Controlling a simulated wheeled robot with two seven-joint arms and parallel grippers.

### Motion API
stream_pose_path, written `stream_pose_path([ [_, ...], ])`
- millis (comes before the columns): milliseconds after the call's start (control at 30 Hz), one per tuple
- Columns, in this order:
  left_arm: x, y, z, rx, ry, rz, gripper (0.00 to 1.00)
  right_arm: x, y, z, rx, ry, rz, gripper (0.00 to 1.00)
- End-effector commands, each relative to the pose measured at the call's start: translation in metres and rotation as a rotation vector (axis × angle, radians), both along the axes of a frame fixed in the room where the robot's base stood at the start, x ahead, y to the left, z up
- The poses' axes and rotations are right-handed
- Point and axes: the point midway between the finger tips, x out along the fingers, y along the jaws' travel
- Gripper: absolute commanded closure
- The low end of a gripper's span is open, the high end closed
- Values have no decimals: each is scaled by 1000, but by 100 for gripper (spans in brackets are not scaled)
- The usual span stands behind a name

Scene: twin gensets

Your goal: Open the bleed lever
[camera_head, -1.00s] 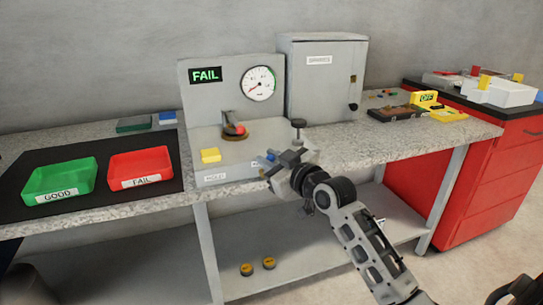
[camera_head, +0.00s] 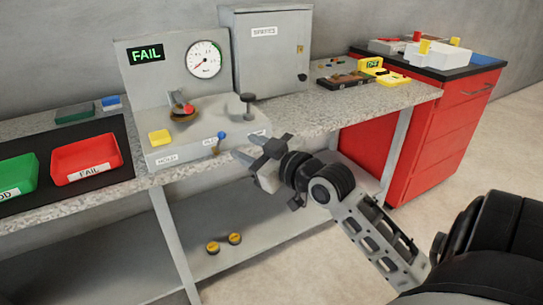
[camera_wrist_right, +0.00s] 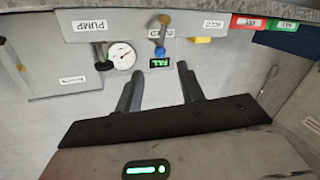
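The bleed lever with its blue knob (camera_head: 221,136) is at the front of the grey test rig (camera_head: 195,135), above a small label. In the right wrist view its blue knob (camera_wrist_right: 160,52) shows between the two fingers, beyond their tips. My right gripper (camera_head: 248,149) is in front and to the right of the lever, apart from it. In the wrist view its fingers are spread with nothing between them. My left gripper is not in view.
The rig carries a yellow block (camera_head: 159,137), a red-knobbed lever (camera_head: 187,108), a black pump knob (camera_head: 248,97), a gauge (camera_head: 204,59) and a lit FAIL display (camera_head: 146,54). A red FAIL tray (camera_head: 86,158) stands left. A grey cabinet (camera_head: 270,50) stands behind.

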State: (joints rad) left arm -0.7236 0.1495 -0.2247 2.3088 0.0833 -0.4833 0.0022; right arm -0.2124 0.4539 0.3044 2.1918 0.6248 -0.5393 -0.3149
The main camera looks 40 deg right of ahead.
Motion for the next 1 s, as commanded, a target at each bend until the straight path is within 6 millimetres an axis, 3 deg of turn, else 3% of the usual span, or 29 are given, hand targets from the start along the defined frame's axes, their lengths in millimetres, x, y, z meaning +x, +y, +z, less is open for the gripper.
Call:
stream_pose_path([
  [200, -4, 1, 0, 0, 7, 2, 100, -42, -2, 2, -3, 3, 2, 62],
  [400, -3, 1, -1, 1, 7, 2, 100, -60, -4, 4, 0, 0, 0, 62],
  [1000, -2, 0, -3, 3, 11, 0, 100, -64, -5, 5, 0, -1, 0, 62],
])
